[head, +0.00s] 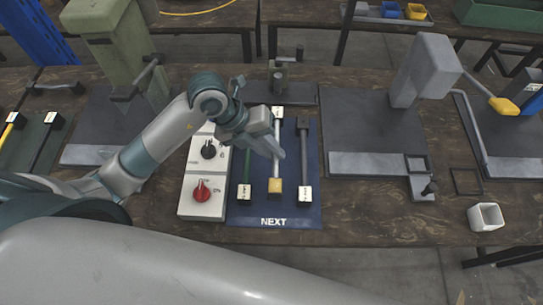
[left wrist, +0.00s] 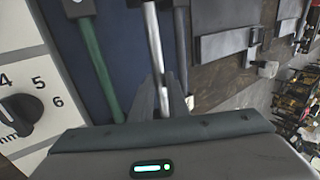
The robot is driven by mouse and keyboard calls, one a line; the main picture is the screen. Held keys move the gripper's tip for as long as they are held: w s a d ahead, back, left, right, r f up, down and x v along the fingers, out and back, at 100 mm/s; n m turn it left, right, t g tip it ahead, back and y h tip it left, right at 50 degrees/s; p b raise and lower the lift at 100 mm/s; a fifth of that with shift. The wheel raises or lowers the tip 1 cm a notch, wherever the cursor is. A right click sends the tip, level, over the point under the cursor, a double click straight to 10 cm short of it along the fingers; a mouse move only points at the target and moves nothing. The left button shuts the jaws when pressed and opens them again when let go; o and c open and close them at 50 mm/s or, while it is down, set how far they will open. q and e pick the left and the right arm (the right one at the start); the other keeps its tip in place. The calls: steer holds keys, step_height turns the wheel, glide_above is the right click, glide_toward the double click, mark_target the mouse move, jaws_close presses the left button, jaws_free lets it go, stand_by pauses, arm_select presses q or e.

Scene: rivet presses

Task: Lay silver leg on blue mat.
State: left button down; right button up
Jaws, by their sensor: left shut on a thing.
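The blue mat (head: 271,212), marked NEXT, lies on the table in the middle of the head view. Whether the leg touches the mat is unclear. My right gripper is out of view.
A white panel (head: 202,207) with a black and a red knob stands left of the mat. A grey press (head: 427,70) with its plate is to the right, a green press (head: 125,45) to the left. A square cup (head: 485,217) sits near the right front edge.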

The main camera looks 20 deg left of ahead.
arm_select(q)
step_height(320, 180, down, 3)
steer(key=shift+r+p, duration=0.1)
steer(key=shift+p, duration=0.35)
steer(key=shift+f, duration=0.45)
steer(key=c, duration=1.7)
jaws_free()
steer(key=p+v, duration=0.8)
steer(key=v, duration=0.4)
